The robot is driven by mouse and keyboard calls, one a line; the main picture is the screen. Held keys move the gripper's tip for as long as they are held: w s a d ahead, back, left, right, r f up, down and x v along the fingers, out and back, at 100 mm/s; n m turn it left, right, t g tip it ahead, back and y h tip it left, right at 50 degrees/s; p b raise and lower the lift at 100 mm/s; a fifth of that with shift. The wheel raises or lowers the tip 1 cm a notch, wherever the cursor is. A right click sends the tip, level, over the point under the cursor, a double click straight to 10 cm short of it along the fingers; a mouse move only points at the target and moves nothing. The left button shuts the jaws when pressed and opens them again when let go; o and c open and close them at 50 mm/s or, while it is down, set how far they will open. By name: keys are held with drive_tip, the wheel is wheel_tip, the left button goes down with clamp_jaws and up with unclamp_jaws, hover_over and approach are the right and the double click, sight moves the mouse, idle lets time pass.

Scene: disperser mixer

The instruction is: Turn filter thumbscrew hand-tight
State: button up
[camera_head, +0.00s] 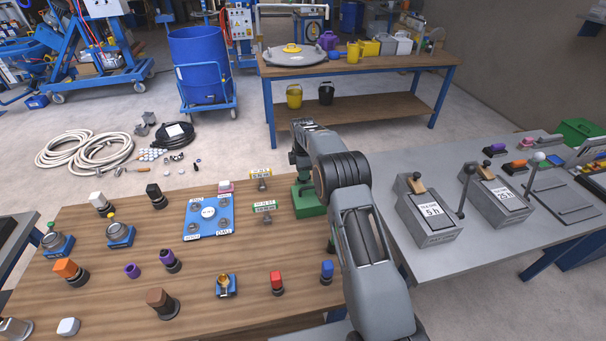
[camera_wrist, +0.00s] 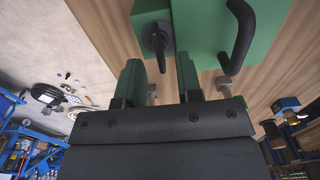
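A green block-shaped unit (camera_head: 308,203) stands on the wooden table in the head view, partly hidden by my arm. In the wrist view, the green unit (camera_wrist: 205,22) fills the top. A dark knob with a narrow wing (camera_wrist: 157,40), likely the thumbscrew, sits on its left face. A black hooked handle (camera_wrist: 241,40) curves out to the right of it. My gripper (camera_wrist: 160,70) is open, its two green fingers apart and empty. The knob lies just beyond the gap between the fingertips. In the head view, my gripper (camera_head: 301,175) is right above the green unit, and the knob cannot be made out.
Left of the green unit, small tags (camera_head: 262,207) on stands and a blue plate (camera_head: 208,215) are close by. Red (camera_head: 277,281) and blue (camera_head: 327,270) knobs stand in front. Bare wood lies between these items.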

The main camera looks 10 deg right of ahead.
drive_tip(key=shift+f, duration=0.95)
drive_tip(key=shift+c, duration=0.2)
clamp_jaws()
